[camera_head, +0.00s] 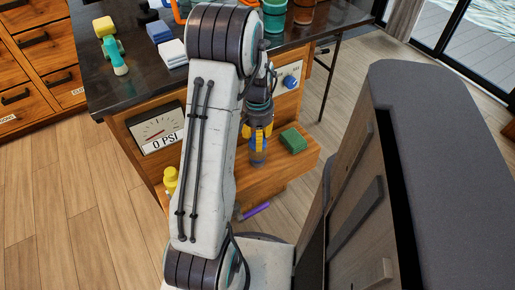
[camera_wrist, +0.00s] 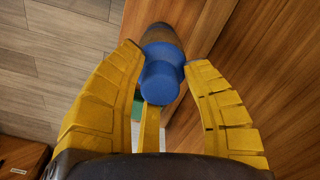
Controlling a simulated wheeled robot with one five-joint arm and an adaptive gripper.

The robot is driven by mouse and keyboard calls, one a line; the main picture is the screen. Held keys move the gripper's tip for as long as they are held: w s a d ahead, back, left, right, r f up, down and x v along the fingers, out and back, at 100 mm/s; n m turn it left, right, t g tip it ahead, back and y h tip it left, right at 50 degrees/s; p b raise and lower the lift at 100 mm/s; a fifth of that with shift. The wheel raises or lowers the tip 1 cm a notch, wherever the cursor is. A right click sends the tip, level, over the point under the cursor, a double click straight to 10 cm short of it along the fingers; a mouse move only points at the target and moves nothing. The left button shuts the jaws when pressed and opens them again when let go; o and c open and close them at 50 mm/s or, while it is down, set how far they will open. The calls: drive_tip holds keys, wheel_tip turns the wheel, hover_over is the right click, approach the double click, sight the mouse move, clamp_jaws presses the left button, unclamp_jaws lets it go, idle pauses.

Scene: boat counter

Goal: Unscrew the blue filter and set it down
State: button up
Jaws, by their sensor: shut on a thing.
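The blue filter (camera_wrist: 162,82) sits between the yellow fingers of my gripper (camera_wrist: 165,85) in the wrist view, with a darker, brownish end beyond it. In the head view my gripper (camera_head: 258,135) points down in front of the wooden counter cabinet and is shut on the filter, whose lower part (camera_head: 258,154) shows below the fingers. The filter hangs above the low wooden shelf. I cannot tell from these frames whether its far end touches anything.
A green block (camera_head: 294,140) lies on the wooden shelf (camera_head: 275,176) right of my gripper. A gauge (camera_head: 158,129) reads 0 PSI. A blue knob (camera_head: 290,81) is on the cabinet front. A yellow bottle (camera_head: 170,180) and a purple cylinder (camera_head: 255,211) are lower down. A grey-topped cabinet (camera_head: 440,130) stands close at right.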

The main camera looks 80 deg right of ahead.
drive_tip(key=shift+a+f, duration=0.15)
drive_tip(key=shift+f, duration=0.05)
drive_tip(key=shift+n, duration=0.9)
drive_tip(key=shift+n, duration=0.9)
drive_tip(key=shift+n, duration=0.8)
drive_tip(key=o, duration=0.6)
drive_tip(key=shift+o, duration=0.5)
drive_tip(key=shift+r, duration=0.1)
